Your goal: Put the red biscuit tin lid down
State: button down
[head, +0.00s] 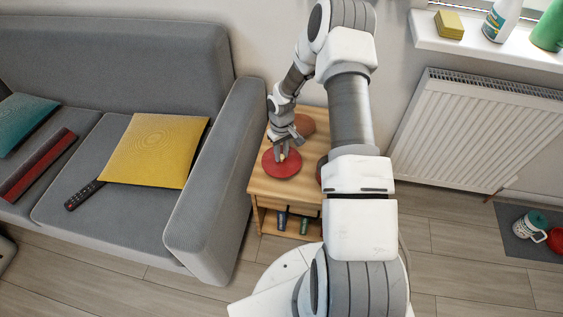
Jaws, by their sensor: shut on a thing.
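The red biscuit tin lid (273,172) is a round red disc over the left part of the small wooden side table (285,191). My gripper (282,157) points down at the lid's middle and is shut on it, at a small pale spot like a knob. Whether the lid touches the tabletop or hangs just above it, I cannot tell. A brown round thing (306,124) lies behind my gripper on the table. A dark reddish thing (320,169) shows at the table's right, mostly hidden by my arm.
A grey sofa (205,205) stands close along the table's left side, with a yellow cushion (156,150) and a remote (84,195). A white radiator (470,130) is at the right.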

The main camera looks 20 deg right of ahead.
jog(key=shift+f+b, duration=0.65)
jog(key=shift+f, duration=1.3)
jog(key=shift+f, duration=0.2)
jog(key=c, duration=0.7)
grip_release()
jog(key=shift+r, duration=0.1)
